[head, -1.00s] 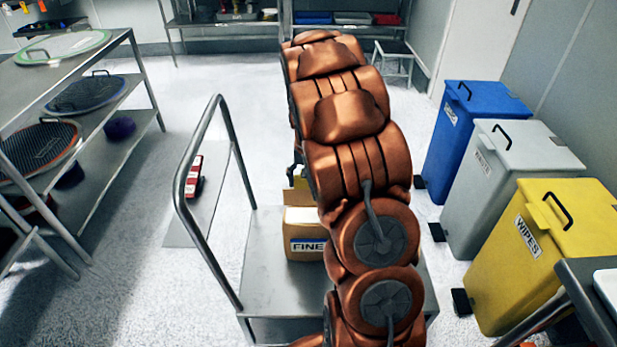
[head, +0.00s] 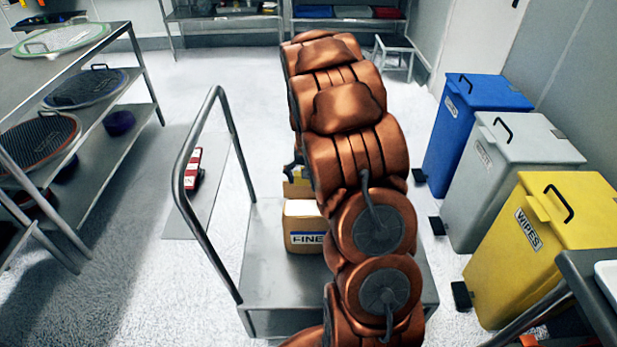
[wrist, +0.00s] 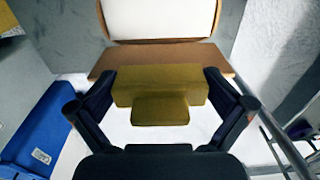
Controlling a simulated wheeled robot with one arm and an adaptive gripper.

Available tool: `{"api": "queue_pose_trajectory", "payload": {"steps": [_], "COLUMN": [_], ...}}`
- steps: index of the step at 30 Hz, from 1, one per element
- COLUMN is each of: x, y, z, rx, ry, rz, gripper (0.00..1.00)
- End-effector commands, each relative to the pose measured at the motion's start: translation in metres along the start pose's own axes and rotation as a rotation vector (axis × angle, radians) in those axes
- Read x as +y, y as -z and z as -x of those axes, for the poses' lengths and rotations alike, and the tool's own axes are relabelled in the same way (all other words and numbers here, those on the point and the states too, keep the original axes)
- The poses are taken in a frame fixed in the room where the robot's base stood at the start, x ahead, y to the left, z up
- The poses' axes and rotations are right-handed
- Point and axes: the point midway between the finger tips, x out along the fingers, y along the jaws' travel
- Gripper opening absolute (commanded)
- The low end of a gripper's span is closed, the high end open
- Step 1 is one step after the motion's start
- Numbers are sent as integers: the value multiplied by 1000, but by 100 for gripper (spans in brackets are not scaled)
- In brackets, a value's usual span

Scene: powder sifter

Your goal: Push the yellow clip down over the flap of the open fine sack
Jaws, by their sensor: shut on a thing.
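The fine sack (head: 303,223) is a brown block with a blue-edged FINE label, standing on the steel cart. The wrist view shows its white upper area (wrist: 158,18) and a brown band (wrist: 158,56), perhaps the flap. My gripper (wrist: 161,95) is shut on the yellow clip (wrist: 160,83), with a dark finger on each side. The clip also shows in the head view (head: 296,188), just behind the sack's top edge. My copper arm hides the sack's right side. I cannot tell whether the clip touches the flap.
The cart (head: 275,280) has a tall bent handle (head: 190,165) on its left. Blue (head: 470,130), grey (head: 510,180) and yellow (head: 540,250) bins stand on the right. A rack (head: 120,105) with round sieves stands at left.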

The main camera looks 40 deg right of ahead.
Motion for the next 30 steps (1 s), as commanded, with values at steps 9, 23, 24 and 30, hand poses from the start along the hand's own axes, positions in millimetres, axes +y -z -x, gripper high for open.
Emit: {"api": "queue_pose_trajectory", "payload": {"steps": [9,23,24,30], "x": [1,1,1,0], "y": [-6,-4,-3,-1], "z": [-10,31,40,81], "rx": [-21,-10,-6,2], "ry": [-3,-3,-2,-1], "rz": [0,0,0,1], "gripper": [100,100,100,100]}}
